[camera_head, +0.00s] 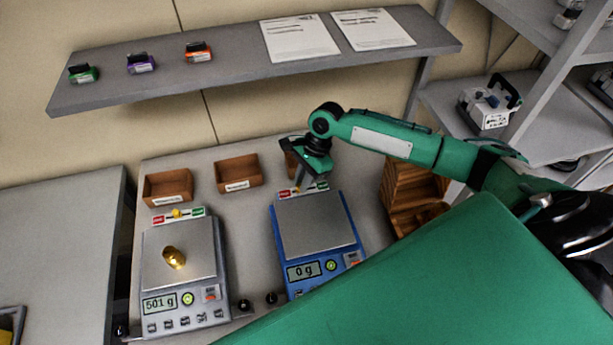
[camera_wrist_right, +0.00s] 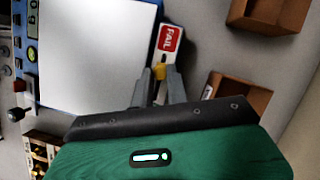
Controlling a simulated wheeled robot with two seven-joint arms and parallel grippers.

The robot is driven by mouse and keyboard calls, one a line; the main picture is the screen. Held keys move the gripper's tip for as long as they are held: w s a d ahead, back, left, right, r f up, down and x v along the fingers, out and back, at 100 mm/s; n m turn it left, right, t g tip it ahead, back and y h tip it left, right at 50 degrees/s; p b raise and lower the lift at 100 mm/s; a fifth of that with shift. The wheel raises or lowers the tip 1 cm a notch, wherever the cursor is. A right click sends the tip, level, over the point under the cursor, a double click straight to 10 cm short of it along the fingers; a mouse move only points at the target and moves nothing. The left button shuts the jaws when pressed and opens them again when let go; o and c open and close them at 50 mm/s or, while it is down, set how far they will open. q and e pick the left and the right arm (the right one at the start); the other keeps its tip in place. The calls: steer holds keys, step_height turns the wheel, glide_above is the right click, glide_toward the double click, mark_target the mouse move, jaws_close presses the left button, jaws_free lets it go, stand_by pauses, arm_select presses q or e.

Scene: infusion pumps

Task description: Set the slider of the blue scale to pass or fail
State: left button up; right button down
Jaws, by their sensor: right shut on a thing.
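The blue scale (camera_head: 353,222) stands right of centre with an empty grey plate and reads 0 g. Behind its plate is a strip with a red label at the left and a green label (camera_head: 320,186) at the right. The red FAIL label (camera_wrist_right: 169,38) shows clearly in the right wrist view. The yellow slider knob (camera_wrist_right: 160,71) sits on the strip, below the FAIL label in that view. My right gripper (camera_head: 297,188) reaches down to the strip, its fingers (camera_wrist_right: 159,85) shut on the knob. The strip's other end is hidden behind the gripper there. My left gripper is out of view.
A second scale (camera_head: 151,247) at the left bears a brass weight (camera_head: 174,258) and reads 501 g. Small brown boxes (camera_head: 237,172) stand behind the scales. A shelf (camera_head: 240,68) with papers and small coloured items hangs above. A wooden rack (camera_head: 400,190) stands right of the blue scale.

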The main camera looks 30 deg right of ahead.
steer(key=a, duration=0.1)
steer(key=a+p, duration=0.1)
steer(key=shift+w+a+r, duration=0.1)
steer(key=shift+w+a, duration=0.2)
steer(key=shift+w, duration=0.05)
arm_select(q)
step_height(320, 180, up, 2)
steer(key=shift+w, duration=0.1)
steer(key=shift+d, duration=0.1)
arm_select(e)
steer(key=c, duration=1.4)
jaws_free()
steer(key=shift+a, duration=0.1)
steer(key=shift+o, duration=0.2)
steer(key=shift+w+d+r, duration=0.1)
steer(key=shift+d+r, duration=0.2)
steer(key=shift+r, duration=0.05)
arm_select(q)
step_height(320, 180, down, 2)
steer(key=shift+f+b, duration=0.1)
steer(key=shift+b, duration=0.9)
arm_select(e)
steer(key=v, duration=0.6)
steer(key=shift+r, duration=0.3)
